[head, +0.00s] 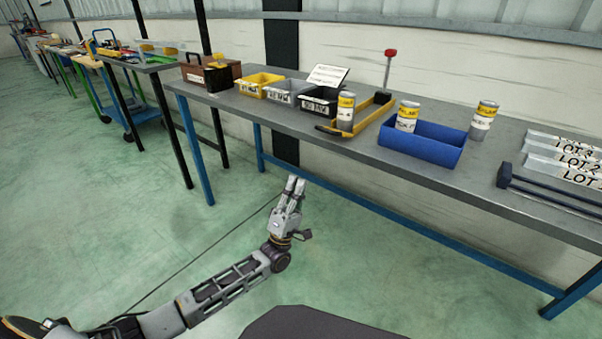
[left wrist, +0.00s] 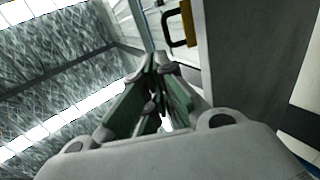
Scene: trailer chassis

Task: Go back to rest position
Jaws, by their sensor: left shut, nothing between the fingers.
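My left gripper (head: 293,186) is in the middle of the head view, at the end of my left arm, which comes in from the lower left. It is in front of the workbench (head: 290,127) and appears over the floor, apart from the things on the bench. Its fingers are shut with nothing between them. In the left wrist view the fingers (left wrist: 157,72) come together at the tips, with the roof and a wall behind them. My right gripper is not in view.
The bench holds yellow (head: 259,85), grey (head: 288,93) and black (head: 320,103) bins, a blue bin (head: 422,145), several cans and lot trays (head: 565,155). A blue cart (head: 145,105) and more tables stand at the far left. The green floor (head: 130,220) left of my arm is clear.

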